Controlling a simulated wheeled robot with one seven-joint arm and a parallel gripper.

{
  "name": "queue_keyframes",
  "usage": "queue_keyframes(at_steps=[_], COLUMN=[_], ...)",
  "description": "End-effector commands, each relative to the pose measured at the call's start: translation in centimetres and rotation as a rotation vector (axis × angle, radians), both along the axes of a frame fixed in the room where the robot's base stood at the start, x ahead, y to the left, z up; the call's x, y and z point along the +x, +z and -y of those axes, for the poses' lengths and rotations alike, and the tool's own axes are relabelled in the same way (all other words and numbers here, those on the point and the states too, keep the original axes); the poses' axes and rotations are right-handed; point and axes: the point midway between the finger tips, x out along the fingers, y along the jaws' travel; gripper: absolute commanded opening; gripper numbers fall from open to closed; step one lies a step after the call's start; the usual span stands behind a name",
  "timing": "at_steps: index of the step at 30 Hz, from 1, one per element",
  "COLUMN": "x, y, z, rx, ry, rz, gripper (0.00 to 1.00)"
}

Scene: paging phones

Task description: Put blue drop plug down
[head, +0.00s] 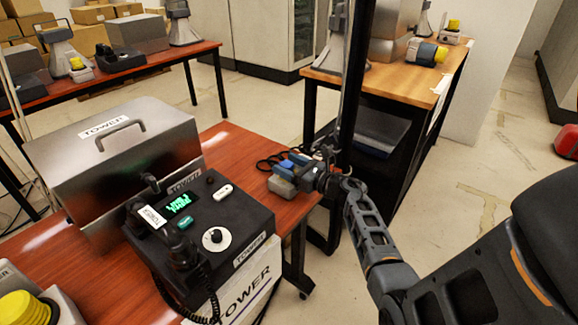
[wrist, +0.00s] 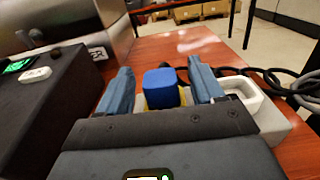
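The blue plug (wrist: 161,88) stands between the two fingers of my gripper (wrist: 161,88) in the wrist view. A narrow gap shows on each side of it, so the fingers look open around it rather than touching it. A yellow part shows just below the blue top. The plug is at a pale socket block (wrist: 275,122) on the red-brown table; its lower end is hidden by my gripper. In the head view my gripper (head: 297,162) is over the pale block (head: 282,187) near the table's right edge, with blue showing there.
A black TOWER phone console (head: 200,225) with a handset stands left of the block, and a metal TOWER case (head: 115,165) behind it. Black cables (wrist: 285,82) lie on the right. A wooden table (head: 400,83) with devices stands farther back.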

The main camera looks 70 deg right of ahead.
Motion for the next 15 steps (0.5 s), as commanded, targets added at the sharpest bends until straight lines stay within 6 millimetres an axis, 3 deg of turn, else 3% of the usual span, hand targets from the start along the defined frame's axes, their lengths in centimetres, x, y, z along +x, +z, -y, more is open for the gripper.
queue_keyframes(at_steps=[11,15], x=[0.0,-2.1], y=[0.8,0.4], z=[0.0,-0.5], rx=[0.001,0.002], ry=[0.000,-0.003], rz=[0.000,0.000], gripper=[0.68,0.68])
